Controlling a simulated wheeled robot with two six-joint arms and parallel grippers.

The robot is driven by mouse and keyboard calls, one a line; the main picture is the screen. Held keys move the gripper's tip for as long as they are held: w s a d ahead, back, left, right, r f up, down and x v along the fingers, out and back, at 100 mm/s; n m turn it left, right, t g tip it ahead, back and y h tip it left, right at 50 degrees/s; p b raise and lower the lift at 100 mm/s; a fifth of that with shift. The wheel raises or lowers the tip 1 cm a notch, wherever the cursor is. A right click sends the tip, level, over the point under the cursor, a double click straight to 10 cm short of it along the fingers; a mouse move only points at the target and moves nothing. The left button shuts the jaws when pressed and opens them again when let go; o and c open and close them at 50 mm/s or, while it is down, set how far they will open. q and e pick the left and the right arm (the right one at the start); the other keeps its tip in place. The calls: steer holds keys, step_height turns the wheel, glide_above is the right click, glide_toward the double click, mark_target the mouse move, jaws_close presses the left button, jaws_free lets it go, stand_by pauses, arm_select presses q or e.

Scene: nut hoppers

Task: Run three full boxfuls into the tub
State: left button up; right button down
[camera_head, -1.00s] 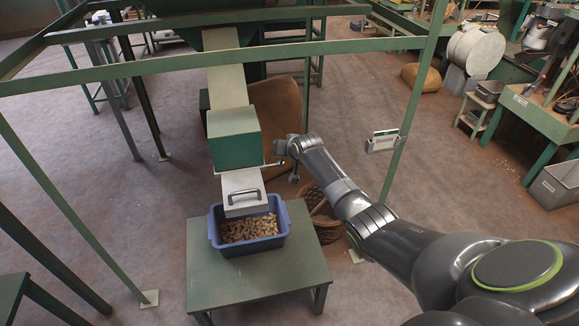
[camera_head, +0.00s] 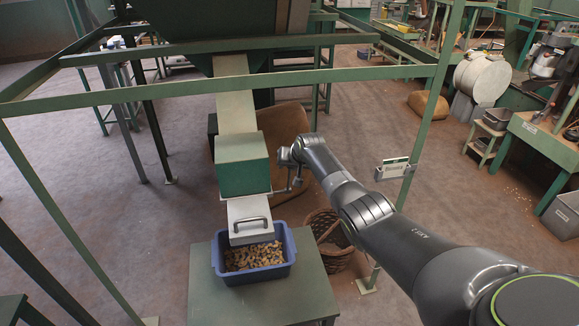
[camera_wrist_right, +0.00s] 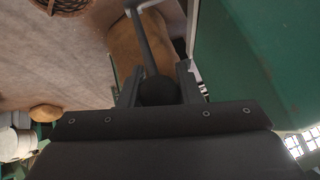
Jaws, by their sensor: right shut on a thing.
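The blue tub (camera_head: 254,274) stands on a green table and holds a layer of tan nuts (camera_head: 250,257). The green box (camera_head: 242,164) sits above it on the sloping chute. A pale spout with a dark handle (camera_head: 250,222) hangs below the box, over the tub's back edge. My right gripper (camera_head: 290,182) is at the right side of the box, by a thin rod and lever there. In the right wrist view its jaws are shut on the lever's dark ball knob (camera_wrist_right: 158,91). The box's inside is hidden. My left gripper is out of view.
Green frame bars cross in front of the chute (camera_head: 236,105), and a post with a small white card holder (camera_head: 391,168) stands to the right. A wicker basket (camera_head: 330,242) and a brown sack (camera_head: 287,130) are behind the table. The table (camera_head: 308,295) is bare right of the tub.

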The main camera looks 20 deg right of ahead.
steer(key=shift+w+r, duration=0.1)
steer(key=shift+r, duration=0.05)
stand_by(0.3)
steer(key=c, duration=1.5)
jaws_free()
steer(key=o, duration=0.4)
steer(key=shift+w+f, duration=0.1)
steer(key=shift+f, duration=0.1)
steer(key=shift+o, duration=0.2)
steer(key=shift+r, duration=0.1)
steer(key=shift+p+v, duration=0.45)
steer(key=shift+v, duration=0.8)
steer(key=b+v, duration=0.1)
steer(key=v, duration=1.3)
steer(key=shift+s+r+b, duration=0.25)
steer(key=shift+s+b, duration=0.05)
steer(key=shift+s, duration=0.05)
steer(key=shift+c, duration=0.3)
